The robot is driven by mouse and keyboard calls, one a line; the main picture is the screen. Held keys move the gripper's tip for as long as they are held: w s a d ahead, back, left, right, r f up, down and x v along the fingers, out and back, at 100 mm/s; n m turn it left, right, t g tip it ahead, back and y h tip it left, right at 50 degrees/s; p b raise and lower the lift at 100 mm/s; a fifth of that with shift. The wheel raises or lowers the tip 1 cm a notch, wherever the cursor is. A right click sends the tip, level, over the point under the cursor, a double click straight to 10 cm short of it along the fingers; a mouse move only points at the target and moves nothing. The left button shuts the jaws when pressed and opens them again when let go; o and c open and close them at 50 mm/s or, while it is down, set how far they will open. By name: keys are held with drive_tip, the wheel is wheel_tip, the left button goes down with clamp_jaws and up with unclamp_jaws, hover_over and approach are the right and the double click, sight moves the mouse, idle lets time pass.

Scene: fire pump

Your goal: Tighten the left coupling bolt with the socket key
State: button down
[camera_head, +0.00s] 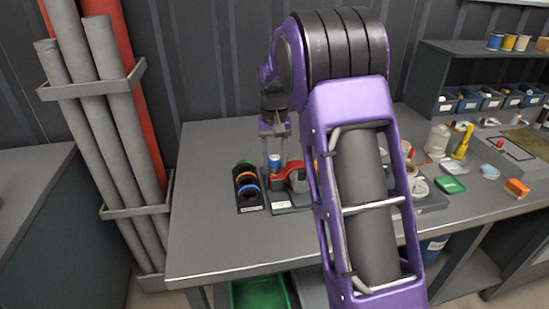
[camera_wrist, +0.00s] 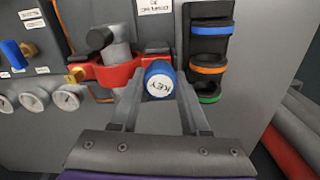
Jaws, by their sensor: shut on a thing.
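The socket key (camera_wrist: 159,82) has a round blue handle with "KEY" on its end. In the wrist view my gripper (camera_wrist: 158,92) is shut on it, a finger on each side. In the head view my gripper (camera_head: 272,142) points down over the bench, and the blue key (camera_head: 274,162) shows beneath it. The red coupling (camera_wrist: 118,74) lies beside the key in the wrist view; in the head view the red part (camera_head: 297,172) is just right of the key. The key's lower end and the left bolt are hidden, so I cannot tell whether they touch.
A black rack (camera_wrist: 210,20) with blue, orange and green rings stands close beside the key. Several gauges (camera_wrist: 68,100) and a blue-handled valve (camera_wrist: 13,54) lie on the other side. The bench (camera_head: 215,245) is clear at front left. Grey pipes (camera_head: 105,110) stand left of it.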

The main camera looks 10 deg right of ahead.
drive_tip(key=shift+r+m+p, duration=0.15)
drive_tip(key=shift+m+p, duration=0.3)
drive_tip(key=shift+m, duration=0.55)
drive_tip(key=shift+m+p, duration=0.3)
drive_tip(key=shift+m, duration=0.8)
drive_tip(key=shift+m+p, duration=0.45)
drive_tip(key=shift+m, duration=0.25)
drive_tip(key=shift+m+p, duration=0.55)
drive_tip(key=shift+m, duration=1.05)
drive_tip(key=shift+m, duration=2.3)
